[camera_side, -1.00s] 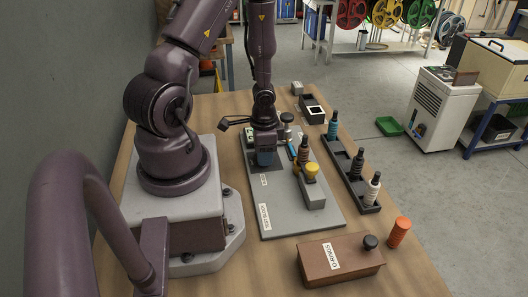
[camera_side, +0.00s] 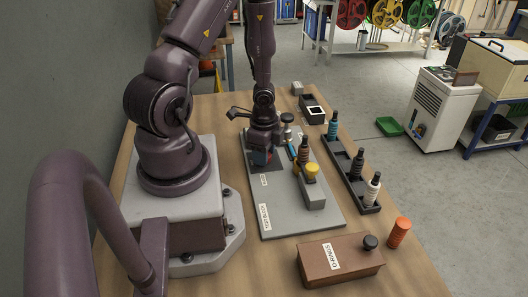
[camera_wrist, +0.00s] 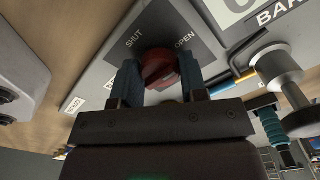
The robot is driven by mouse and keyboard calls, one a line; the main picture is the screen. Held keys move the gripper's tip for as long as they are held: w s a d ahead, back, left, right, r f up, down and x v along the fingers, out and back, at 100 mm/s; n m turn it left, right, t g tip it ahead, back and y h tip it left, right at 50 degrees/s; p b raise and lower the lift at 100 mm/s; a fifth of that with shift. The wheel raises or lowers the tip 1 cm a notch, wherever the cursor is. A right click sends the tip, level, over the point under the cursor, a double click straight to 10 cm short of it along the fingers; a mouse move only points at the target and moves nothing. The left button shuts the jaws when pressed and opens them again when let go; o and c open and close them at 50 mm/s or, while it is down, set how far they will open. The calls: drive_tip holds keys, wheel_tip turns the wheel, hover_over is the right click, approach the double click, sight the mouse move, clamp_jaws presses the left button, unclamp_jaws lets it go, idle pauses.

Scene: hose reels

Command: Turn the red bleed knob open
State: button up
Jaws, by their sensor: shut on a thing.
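The red bleed knob (camera_wrist: 160,70) sits on a dark plate marked SHUT on the left and OPEN on the right in the wrist view. My gripper (camera_wrist: 159,78) is shut on the knob, with one blue-padded finger on each side of it. In the side view my gripper (camera_side: 262,157) is low over the grey panel (camera_side: 285,217), at its left part. The fingers and wrist hide most of the knob there. I cannot tell exactly where the knob points between the two words.
A grey block with a yellow knob (camera_side: 312,169) and a brown fitting stands right of my gripper. A dark rack (camera_side: 338,157) of bottle-like fittings is further right. A brown O-rings box (camera_side: 345,262) and an orange ribbed cylinder (camera_side: 399,232) stand in front.

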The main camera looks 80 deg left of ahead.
idle(0.3)
drive_tip(key=o, duration=0.9)
wheel_tip(320, 180, up, 13)
idle(0.3)
idle(0.4)
